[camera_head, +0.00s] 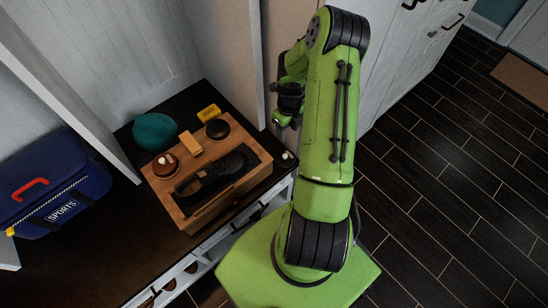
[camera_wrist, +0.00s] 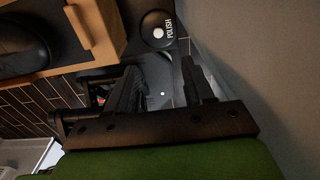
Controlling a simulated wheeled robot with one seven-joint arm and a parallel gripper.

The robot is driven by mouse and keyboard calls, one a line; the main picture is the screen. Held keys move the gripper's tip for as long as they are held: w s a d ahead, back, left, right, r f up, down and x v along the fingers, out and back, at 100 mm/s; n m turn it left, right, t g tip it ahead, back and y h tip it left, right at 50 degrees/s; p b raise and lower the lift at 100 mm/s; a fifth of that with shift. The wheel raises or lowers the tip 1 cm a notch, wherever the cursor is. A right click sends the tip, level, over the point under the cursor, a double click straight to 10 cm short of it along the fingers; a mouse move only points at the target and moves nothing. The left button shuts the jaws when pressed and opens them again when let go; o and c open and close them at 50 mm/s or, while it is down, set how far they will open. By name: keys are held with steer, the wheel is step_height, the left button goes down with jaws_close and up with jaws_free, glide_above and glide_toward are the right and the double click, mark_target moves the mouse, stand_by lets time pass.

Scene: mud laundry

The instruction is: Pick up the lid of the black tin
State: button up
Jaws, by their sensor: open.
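A round black lid (camera_wrist: 150,24) with a white dot and the word POLISH lies flat beside the wooden box in the wrist view. In the head view a small pale mark (camera_head: 287,155) on the dark bench, right of the box, looks like its label. A round black tin (camera_head: 217,129) sits on the back right corner of the wooden box (camera_head: 258,160). My gripper (camera_wrist: 162,88) is open and empty, its fingers apart and short of the lid in the picture. In the head view my gripper (camera_head: 284,112) is partly hidden by my arm.
The box top also holds a black shoe (camera_head: 212,175), a brown tin (camera_head: 165,164) and a tan block (camera_head: 190,143). A teal round thing (camera_head: 155,131) and a yellow item (camera_head: 209,113) stand behind. A blue sports bag (camera_head: 55,190) is left. A pale wall (camera_wrist: 255,60) rises close right.

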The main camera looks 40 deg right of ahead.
mark_target(285, 155)
step_height(285, 155, down, 16)
steer(key=b, duration=0.5)
steer(key=shift+a+b, duration=0.15)
steer(key=shift+b, duration=0.2)
jaws_close()
